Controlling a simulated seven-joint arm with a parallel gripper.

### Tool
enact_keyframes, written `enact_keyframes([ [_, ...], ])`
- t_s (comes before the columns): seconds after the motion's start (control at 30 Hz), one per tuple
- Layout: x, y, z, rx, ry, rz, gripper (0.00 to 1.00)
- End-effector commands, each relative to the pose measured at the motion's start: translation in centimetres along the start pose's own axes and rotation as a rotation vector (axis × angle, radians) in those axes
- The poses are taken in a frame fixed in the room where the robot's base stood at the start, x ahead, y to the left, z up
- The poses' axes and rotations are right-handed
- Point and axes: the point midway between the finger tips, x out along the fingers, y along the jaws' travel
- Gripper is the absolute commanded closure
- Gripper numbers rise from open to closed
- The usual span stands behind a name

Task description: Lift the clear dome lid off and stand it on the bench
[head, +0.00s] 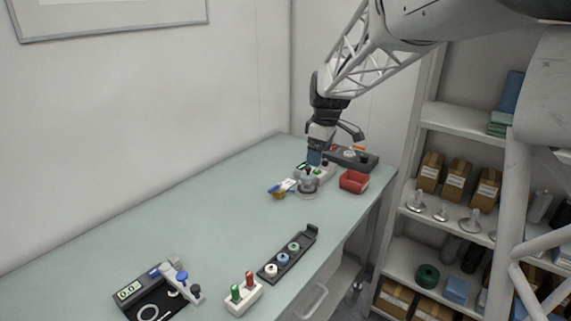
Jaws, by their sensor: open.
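My gripper (316,160) points down over the far end of the pale green bench (205,212). Just below it stands a small greyish, rounded piece on a round pale base (307,187), which looks like the clear dome lid (308,183). The lid is small here, and its outline and knob are hard to make out. My gripper is open; its fingertips are close above the lid, and I cannot tell whether they touch it or stand around it. The arm and gripper partly cover the equipment behind.
A red bin (353,182) stands right of the lid; a dark tray (350,158) lies behind. Nearer are a black rack with several caps (288,255), a white block with green and red pegs (243,292) and a black device (155,292). The bench's middle left is clear.

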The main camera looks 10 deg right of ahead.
Motion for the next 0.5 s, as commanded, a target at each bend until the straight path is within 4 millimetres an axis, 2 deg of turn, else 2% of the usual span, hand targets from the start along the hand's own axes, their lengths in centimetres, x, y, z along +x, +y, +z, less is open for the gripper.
enact_keyframes([
  [0.1,1.7,2.8,-1.4,-0.074,-0.002,-0.016,0.12],
  [0.5,7.7,11.5,-5.3,-0.335,0.008,-0.059,0.12],
])
